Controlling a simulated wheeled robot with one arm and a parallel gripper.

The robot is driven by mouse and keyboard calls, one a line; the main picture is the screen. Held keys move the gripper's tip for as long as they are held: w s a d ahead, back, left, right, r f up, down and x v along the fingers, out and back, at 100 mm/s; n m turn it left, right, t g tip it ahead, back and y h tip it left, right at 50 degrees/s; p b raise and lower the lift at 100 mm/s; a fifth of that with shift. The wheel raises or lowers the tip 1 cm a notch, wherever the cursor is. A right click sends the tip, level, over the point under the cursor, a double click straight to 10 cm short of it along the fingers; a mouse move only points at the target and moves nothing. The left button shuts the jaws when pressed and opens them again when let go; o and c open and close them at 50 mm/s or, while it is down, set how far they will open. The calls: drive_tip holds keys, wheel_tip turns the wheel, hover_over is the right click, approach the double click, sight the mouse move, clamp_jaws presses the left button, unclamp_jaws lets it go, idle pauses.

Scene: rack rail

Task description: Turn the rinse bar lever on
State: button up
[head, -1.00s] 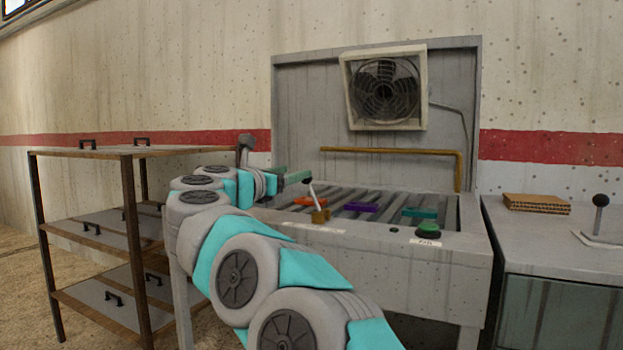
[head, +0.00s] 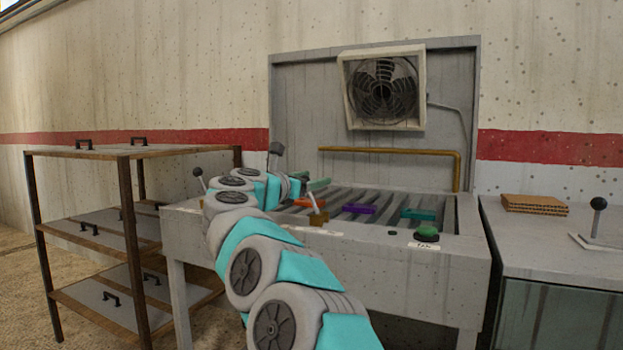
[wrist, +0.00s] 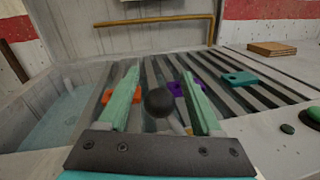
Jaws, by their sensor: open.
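A lever (head: 314,202) with a pale stem and a brass-coloured base stands on the front rim of the grey wash station. Its dark round knob (wrist: 158,102) shows in the wrist view between the two green fingers of my gripper (wrist: 160,95). The fingers are open and apart from the knob on both sides. In the head view my gripper (head: 312,184) is at the top of the lever, and the knob is hidden there. The brass pipe (head: 390,151) runs along the station's back panel; no water shows from it.
Orange, purple (head: 359,208) and teal (head: 419,214) pieces lie on the slatted rack. A green button (head: 428,233) is on the front rim. Another lever (head: 198,178) stands at the left, and one (head: 597,215) on the right cabinet. A shelf unit (head: 128,155) stands left.

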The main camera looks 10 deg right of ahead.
clamp_jaws()
idle(0.4)
idle(0.9)
